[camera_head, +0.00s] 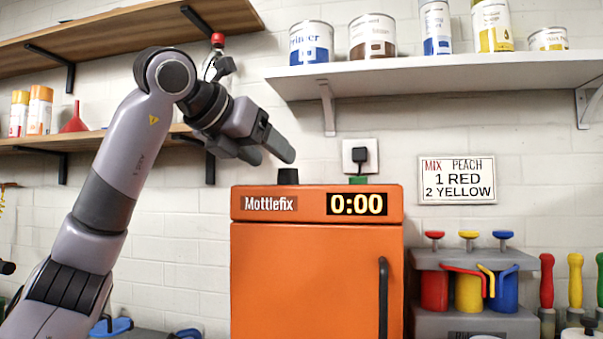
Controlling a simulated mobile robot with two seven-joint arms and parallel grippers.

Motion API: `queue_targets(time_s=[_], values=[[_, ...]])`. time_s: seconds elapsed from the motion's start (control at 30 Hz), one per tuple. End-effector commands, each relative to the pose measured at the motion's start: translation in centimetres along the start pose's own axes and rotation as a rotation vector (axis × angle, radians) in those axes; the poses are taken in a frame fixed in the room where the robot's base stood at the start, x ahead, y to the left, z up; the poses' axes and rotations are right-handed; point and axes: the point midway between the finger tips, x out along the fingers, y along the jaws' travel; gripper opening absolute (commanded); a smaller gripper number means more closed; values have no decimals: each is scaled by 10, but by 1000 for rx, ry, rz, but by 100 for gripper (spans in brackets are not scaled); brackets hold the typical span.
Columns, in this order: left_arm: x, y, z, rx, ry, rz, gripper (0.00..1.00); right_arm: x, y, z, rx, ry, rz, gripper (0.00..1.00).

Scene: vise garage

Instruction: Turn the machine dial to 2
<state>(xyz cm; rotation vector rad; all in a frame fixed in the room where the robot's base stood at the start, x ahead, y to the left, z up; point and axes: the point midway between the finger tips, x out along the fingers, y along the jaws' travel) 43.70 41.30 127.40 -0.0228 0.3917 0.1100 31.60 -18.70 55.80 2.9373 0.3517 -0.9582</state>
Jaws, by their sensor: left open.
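The orange machine (310,270) stands against the wall, labelled "Mottlefix", with a display (356,205) reading 0:00. A black dial (288,176) sits on its top, left of the middle. Any numbers or mark on the dial cannot be seen from here. My left gripper (270,155) is open and empty, above and slightly left of the dial in the picture, with its fingers pointing down and to the right. It appears apart from the dial. My right gripper is not in view.
A green block (358,180) also sits on the machine's top, below a wall plug (360,158). A grey shelf (440,72) with cans is above. A sign (457,180) reads "MIX PEACH 1 RED 2 YELLOW". Colored dispensers (468,290) stand at right.

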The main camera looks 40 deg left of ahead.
Motion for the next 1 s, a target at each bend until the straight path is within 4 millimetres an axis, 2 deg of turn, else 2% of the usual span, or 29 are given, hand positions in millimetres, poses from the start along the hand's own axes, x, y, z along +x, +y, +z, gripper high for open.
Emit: queue_targets(time_s=[0.27, 0.4, 0.57, 0.8, 0.83, 0.97, 1.0], values=[[41, 0, -2, 0, 4, 0, 64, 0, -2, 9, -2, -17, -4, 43], [59, 0, -1, -1, 5, 0, 64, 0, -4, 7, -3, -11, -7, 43], [68, 0, -1, 0, 2, 1, 64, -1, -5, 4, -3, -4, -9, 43], [69, 0, -1, 0, 2, 1, 64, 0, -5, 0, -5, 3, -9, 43], [69, 0, -1, 0, 2, 0, 58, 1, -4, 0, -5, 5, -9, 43], [69, 0, -1, 0, 2, 0, 15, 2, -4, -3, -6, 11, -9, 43], [69, 0, -1, 0, 2, 0, 12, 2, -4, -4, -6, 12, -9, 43]])
